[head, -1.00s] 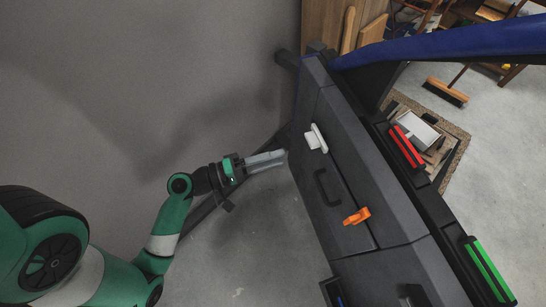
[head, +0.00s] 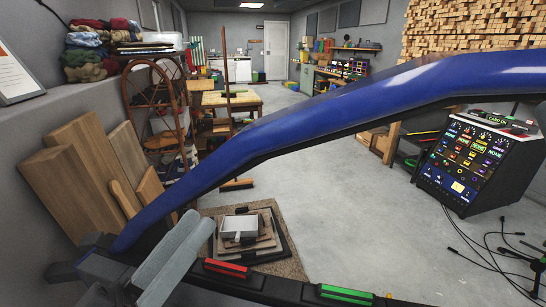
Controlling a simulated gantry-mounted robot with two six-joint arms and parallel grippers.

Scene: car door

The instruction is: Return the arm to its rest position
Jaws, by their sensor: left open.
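My left gripper (head: 199,222) shows at the lower left of the head view as two long pale grey fingers, pointing up and to the right. The fingers are a little apart with nothing seen between them. They appear in front of the dark top edge of the car door (head: 290,284), near the lower left end of its blue window frame (head: 330,110). I cannot tell whether they touch the door. The rest of my left arm is hidden below the picture. My right gripper is not in view.
A red piece (head: 226,268) and a green piece (head: 346,294) sit along the door's top edge. Beyond the door are a rug (head: 282,230) with stacked items, leaning wooden boards (head: 85,165) and a control cabinet (head: 470,165) with cables. Grey floor (head: 350,210) lies open between them.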

